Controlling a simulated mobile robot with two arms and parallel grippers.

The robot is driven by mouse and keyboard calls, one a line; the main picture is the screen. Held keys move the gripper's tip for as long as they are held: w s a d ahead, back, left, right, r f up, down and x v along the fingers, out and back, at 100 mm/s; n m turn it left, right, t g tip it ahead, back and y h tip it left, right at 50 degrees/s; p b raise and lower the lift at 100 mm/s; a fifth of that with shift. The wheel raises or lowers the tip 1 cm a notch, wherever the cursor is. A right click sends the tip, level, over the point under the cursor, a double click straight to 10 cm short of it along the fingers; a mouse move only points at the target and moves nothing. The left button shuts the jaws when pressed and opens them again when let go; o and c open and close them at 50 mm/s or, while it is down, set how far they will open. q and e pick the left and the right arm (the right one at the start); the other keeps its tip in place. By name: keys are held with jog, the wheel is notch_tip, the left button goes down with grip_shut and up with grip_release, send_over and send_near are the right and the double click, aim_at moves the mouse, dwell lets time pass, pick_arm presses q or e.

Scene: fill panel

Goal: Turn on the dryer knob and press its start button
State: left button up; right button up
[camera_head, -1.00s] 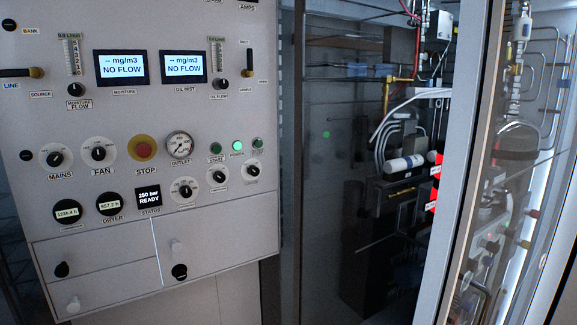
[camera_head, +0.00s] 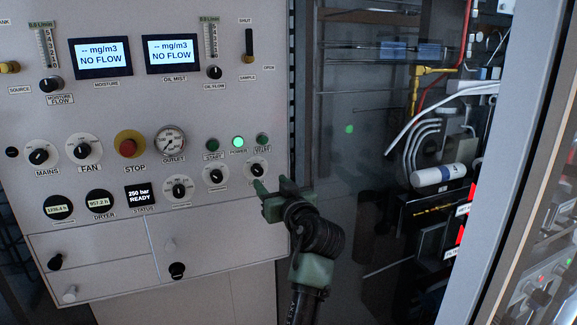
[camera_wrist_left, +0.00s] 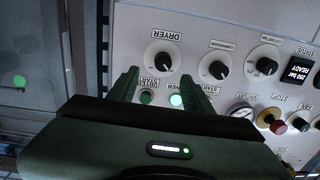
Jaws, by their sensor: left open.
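The dryer knob (camera_head: 257,169) is a black knob on a round white plate at the right end of the panel's knob row. In the left wrist view the knob (camera_wrist_left: 161,61) shows upside down beside its DRYER label. The dark green start button (camera_head: 262,140) is just above it, and also shows in the left wrist view (camera_wrist_left: 146,97). My left gripper (camera_head: 270,184) is open and empty, its fingertips just below and right of the knob in the head view. In the left wrist view its fingers (camera_wrist_left: 158,84) straddle the knob's column. I cannot tell if they touch the panel. My right gripper is out of view.
A lit green power button (camera_head: 238,142) is left of the start button. Other knobs (camera_head: 216,175), a red stop button (camera_head: 128,147) and a gauge (camera_head: 170,140) are close by. An open cabinet with pipes and hoses (camera_head: 430,150) is to the right.

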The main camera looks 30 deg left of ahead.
aim_at(258, 170)
pick_arm(q)
jog(key=a, duration=0.1)
jog(key=a+p, duration=0.1)
jog(key=w+a+r+p, duration=0.1)
jog(key=shift+a, duration=0.2)
jog(key=w, duration=0.1)
jog(key=w+a+p, duration=0.1)
jog(key=w+a, duration=0.1)
jog(key=shift+f+p, duration=0.25)
jog(key=shift+p, duration=0.05)
jog(key=shift+s+a, duration=0.1)
jog(key=shift+a, duration=0.6)
jog(key=shift+w+d+f, duration=0.1)
jog(key=shift+w+d, duration=0.15)
jog(key=shift+d, duration=0.05)
jog(key=shift+c, duration=0.9)
jog(key=shift+d, duration=0.1)
jog(key=c, duration=0.5)
grip_shut()
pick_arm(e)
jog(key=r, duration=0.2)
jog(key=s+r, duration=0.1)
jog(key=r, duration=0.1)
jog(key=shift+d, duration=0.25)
